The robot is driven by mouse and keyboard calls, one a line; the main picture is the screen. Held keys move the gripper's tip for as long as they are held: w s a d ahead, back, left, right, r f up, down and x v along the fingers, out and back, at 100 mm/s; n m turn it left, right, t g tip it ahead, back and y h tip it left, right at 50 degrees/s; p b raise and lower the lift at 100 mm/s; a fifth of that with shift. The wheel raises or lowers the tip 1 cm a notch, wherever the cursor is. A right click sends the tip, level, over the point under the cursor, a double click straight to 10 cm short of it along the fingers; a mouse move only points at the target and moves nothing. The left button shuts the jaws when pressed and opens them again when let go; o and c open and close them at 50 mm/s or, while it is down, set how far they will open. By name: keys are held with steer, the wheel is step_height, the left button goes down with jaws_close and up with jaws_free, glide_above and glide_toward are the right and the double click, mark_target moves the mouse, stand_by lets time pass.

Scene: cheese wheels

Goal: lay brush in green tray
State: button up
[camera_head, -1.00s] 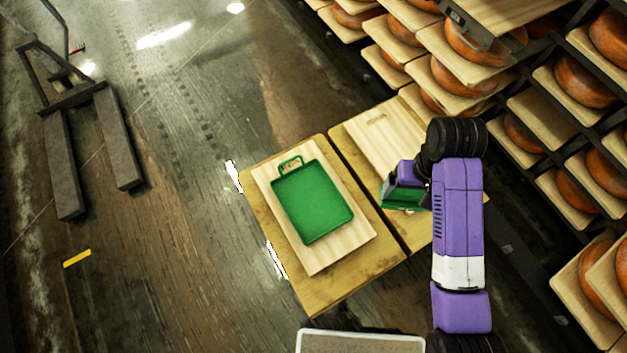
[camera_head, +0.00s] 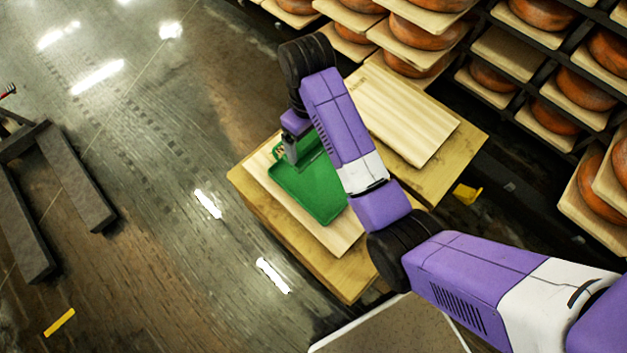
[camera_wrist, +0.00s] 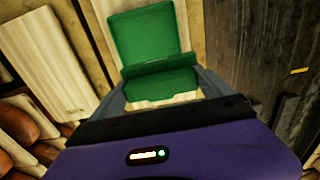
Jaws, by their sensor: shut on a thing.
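The green tray (camera_head: 318,190) lies on a pale board (camera_head: 330,238) on the left wooden stand. It also shows in the wrist view (camera_wrist: 145,35). My gripper (camera_head: 290,158) is over the tray's far end, near its handle. In the wrist view my gripper (camera_wrist: 163,92) is shut on a green piece, which I take for the brush (camera_wrist: 160,86). The brush sits across between the fingers and overlaps the near end of the tray in that view. Whether it touches the tray I cannot tell. In the head view my arm hides part of the tray and much of the brush.
An empty pale board (camera_head: 405,110) lies on the right wooden stand (camera_head: 462,148). Racks of cheese wheels (camera_head: 575,85) stand at the right and back. A dark pallet jack (camera_head: 75,185) stands at the left. The floor between it and the stands is open.

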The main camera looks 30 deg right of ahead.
mark_target(310, 155)
step_height(310, 155, down, 19)
steer(key=b, duration=0.3)
steer(key=shift+d+b, duration=0.15)
steer(key=shift+b, duration=0.15)
steer(key=shift+f, duration=0.15)
steer(key=o, duration=1)
steer(key=shift+o, duration=0.2)
step_height(310, 155, up, 12)
steer(key=shift+r+p, duration=0.15)
steer(key=shift+p, duration=1.05)
